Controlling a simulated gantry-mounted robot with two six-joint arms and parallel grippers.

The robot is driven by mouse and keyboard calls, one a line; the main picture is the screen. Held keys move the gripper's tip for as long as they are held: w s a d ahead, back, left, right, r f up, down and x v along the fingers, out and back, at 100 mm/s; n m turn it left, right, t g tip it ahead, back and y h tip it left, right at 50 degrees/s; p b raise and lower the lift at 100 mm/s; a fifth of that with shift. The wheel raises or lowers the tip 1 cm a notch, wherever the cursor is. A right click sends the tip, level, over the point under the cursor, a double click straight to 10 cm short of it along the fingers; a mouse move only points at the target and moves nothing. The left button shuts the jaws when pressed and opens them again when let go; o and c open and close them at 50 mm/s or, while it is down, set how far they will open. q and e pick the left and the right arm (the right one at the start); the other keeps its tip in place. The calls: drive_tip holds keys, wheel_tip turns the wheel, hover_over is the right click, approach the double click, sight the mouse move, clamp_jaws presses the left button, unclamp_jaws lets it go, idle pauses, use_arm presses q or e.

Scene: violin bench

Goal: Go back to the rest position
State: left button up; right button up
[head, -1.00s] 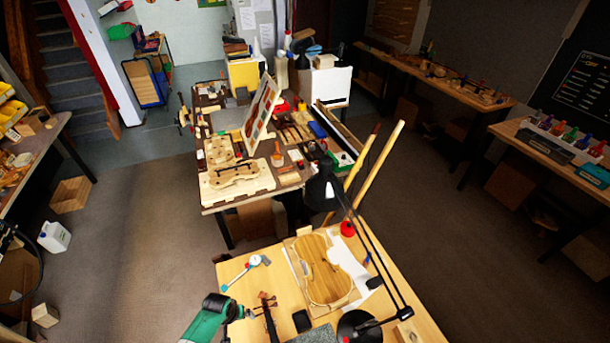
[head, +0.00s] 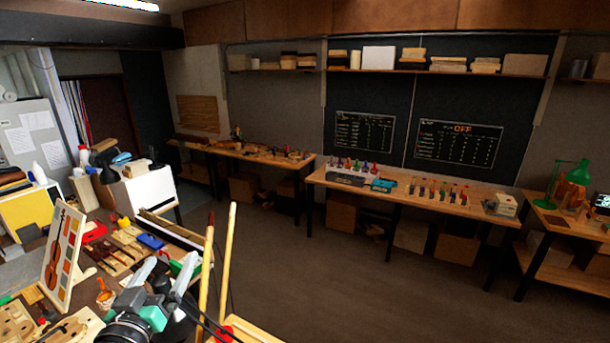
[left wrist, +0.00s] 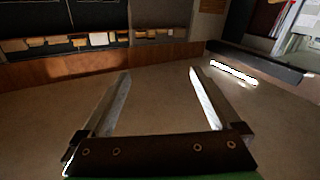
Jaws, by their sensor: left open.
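My left gripper (head: 160,270) is raised at the lower left of the head view, with its two grey fingers pointing up and spread apart. In the left wrist view its fingers (left wrist: 159,75) are wide open with nothing between them. That view looks upside down, toward the ceiling and the upper wall. In the head view the gripper overlaps the near part of the cluttered bench; I cannot tell how far above the bench it is. My right gripper is not in view.
The cluttered bench bears a violin picture board (head: 63,255) and a blue box (head: 151,242). Two upright wooden poles (head: 228,265) stand just right of my left gripper. Side benches (head: 455,205) line the far wall. The floor (head: 400,290) between is clear.

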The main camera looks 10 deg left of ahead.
use_arm(q)
drive_tip(key=s+d+r+m+t+h, duration=0.1)
drive_tip(key=s+d+r+t+h, duration=0.1)
drive_tip(key=s+d+r, duration=0.3)
drive_tip(key=s+d+r+m+t+h, duration=0.2)
drive_tip(key=s+d+r+t, duration=0.2)
drive_tip(key=r, duration=1)
drive_tip(key=s+d+r+m+t+h, duration=0.2)
drive_tip(key=s+d+r+t, duration=0.1)
drive_tip(key=s+d+r, duration=0.3)
wheel_tip(320, 180, up, 4)
drive_tip(key=s, duration=0.2)
drive_tip(key=shift+s+f+t, duration=0.2)
drive_tip(key=shift+s+t, duration=0.1)
drive_tip(key=shift+t, duration=0.1)
drive_tip(key=shift+d, duration=0.1)
